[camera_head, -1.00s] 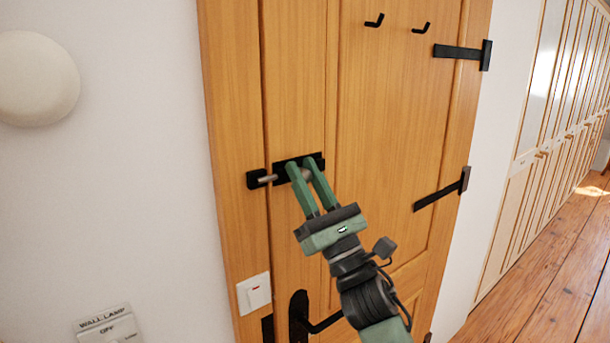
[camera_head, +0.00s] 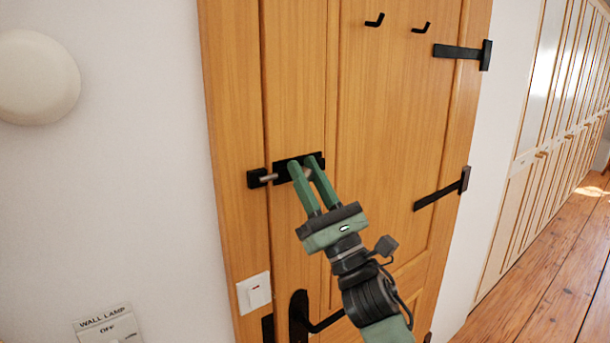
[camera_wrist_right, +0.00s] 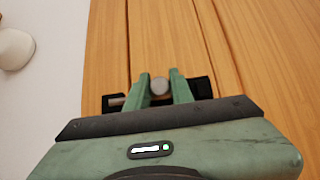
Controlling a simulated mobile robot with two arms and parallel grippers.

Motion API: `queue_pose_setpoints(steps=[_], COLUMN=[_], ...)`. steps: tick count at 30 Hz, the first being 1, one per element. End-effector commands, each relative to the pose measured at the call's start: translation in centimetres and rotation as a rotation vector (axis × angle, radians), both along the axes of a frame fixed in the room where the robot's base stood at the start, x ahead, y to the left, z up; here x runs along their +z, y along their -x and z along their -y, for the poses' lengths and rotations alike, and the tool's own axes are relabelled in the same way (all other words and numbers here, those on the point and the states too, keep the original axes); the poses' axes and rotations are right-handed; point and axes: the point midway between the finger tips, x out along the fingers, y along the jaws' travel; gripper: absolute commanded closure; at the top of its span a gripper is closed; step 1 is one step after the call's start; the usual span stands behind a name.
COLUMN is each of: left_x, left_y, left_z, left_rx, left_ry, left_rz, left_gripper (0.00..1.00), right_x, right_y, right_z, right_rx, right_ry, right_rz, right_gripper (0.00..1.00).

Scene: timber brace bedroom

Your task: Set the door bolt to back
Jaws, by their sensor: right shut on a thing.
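The door bolt (camera_head: 268,178) is a grey metal rod on a black plate (camera_head: 281,172) fixed to the wooden door. Its left end reaches into the black keeper (camera_head: 256,178) on the door frame. My right gripper (camera_head: 306,168) is at the plate, its green fingers shut on the bolt's knob. In the right wrist view the round grey knob (camera_wrist_right: 159,85) sits between the two fingertips (camera_wrist_right: 159,80), and the rod (camera_wrist_right: 117,102) shows to the left. The fingers hide part of the plate. My left gripper is not in view.
A black door handle (camera_head: 299,315) is below the bolt, near my right arm. A white switch (camera_head: 254,294) is on the frame and a wall lamp control (camera_head: 107,328) is at lower left. Black hooks (camera_head: 374,20) and hinges (camera_head: 460,52) are on the door.

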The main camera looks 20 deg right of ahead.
Motion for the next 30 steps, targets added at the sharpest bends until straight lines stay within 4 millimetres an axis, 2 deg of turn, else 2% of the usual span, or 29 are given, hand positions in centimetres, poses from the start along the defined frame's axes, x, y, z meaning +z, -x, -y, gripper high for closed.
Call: queue_pose_setpoints(steps=[6,15,16,18,26,30], left_x=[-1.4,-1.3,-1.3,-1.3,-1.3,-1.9], left_y=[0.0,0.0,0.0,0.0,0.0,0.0], left_z=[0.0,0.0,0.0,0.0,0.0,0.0], left_rx=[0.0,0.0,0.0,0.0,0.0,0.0], left_ry=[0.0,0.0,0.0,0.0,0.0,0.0], left_rz=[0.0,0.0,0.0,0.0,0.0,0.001], left_gripper=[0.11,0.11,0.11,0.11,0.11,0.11], right_x=[-0.2,0.1,0.1,0.1,0.0,-0.8], right_y=[-1.1,-1.2,-1.2,-1.2,-1.2,-0.8], right_z=[3.0,3.4,3.4,3.4,3.3,3.5], right_rx=[-0.006,-0.006,-0.006,-0.006,-0.004,-0.004], right_ry=[0.002,-0.002,-0.002,-0.002,-0.001,-0.001], right_rz=[0.002,0.0,0.0,0.0,0.001,0.0], right_gripper=[1.0,1.0,0.72,0.57,0.57,0.57])
